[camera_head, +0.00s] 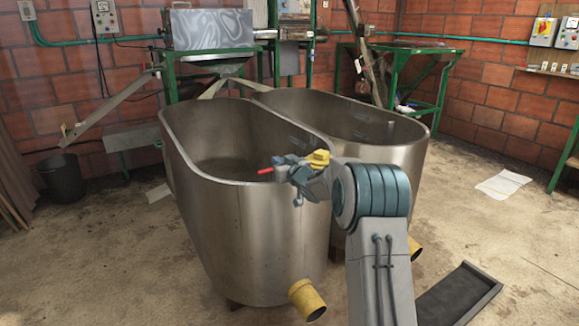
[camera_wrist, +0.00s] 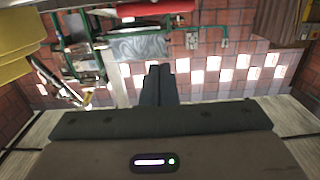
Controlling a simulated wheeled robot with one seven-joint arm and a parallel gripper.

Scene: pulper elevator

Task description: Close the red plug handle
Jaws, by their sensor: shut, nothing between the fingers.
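A short red bar (camera_head: 265,171), which looks like the red plug handle, shows in the head view against the near tank, just left of my gripper (camera_head: 286,164). A red strip (camera_wrist: 155,7), probably the same handle, crosses the top edge of the wrist view. A yellow part (camera_head: 318,158) is just right of the gripper; a large yellow surface (camera_wrist: 15,58) shows at the wrist view's left edge. In the wrist view my gripper's dark fingers (camera_wrist: 160,69) are together and empty. They appear apart from the red strip. Contact and handle position are unclear in the head view.
Two large steel tanks (camera_head: 245,225) stand behind and beside the arm. A yellow outlet pipe (camera_head: 307,298) sticks out low on the near tank. A dark tray (camera_head: 460,297) lies on the floor at right. A black bucket (camera_head: 63,176) stands at left. The right floor is mostly clear.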

